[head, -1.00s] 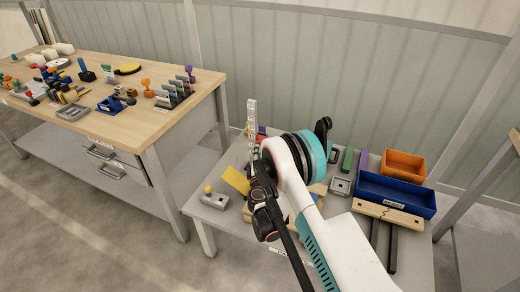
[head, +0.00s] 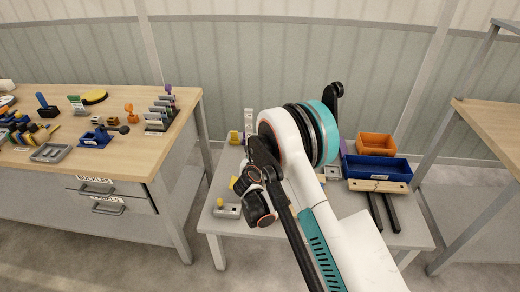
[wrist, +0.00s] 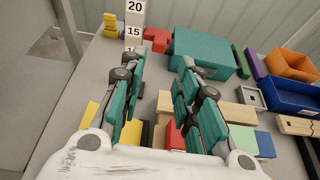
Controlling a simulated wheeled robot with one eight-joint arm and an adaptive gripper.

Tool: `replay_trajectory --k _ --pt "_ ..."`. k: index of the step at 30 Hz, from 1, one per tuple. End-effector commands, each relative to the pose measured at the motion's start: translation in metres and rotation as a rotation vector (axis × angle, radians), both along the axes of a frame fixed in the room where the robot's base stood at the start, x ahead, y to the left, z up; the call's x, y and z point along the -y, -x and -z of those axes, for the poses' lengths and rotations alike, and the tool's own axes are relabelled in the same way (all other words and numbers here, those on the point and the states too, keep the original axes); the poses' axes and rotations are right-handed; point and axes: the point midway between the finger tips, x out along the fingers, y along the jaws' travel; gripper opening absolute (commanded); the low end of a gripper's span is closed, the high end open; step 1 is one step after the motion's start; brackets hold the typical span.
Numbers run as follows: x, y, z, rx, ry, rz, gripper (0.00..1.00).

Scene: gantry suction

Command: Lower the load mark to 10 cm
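A white scale post (head: 248,122) stands at the back left of the low grey table, partly hidden by my arm. In the wrist view the post (wrist: 135,16) shows the numbers 20 and 15; lower numbers are hidden behind a finger. I cannot make out the load mark or a hanging load. A grey box with a yellow knob (head: 222,205) sits at the table's front left. My gripper (wrist: 158,66) is open and empty, above the table, with the post beyond its left finger. In the head view my arm hides most of it.
A teal box (wrist: 205,52), a red block (wrist: 157,40) and wooden pieces (wrist: 233,113) crowd the area around my fingers. An orange bin (head: 376,143) and blue tray (head: 376,167) stand at the right. A cluttered wooden bench (head: 110,150) is at the left.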

Motion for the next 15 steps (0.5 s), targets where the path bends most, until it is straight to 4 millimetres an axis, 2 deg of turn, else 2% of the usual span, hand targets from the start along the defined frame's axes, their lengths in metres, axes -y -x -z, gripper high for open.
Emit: replay_trajectory --k 4,7,15 --pt "0.0 -0.004 0.002 -0.01 0.026 -0.011 0.3" --pt "0.001 -0.014 0.007 -0.009 0.026 -0.011 0.3" --pt "0.002 -0.061 0.029 -0.008 0.024 -0.009 0.3"
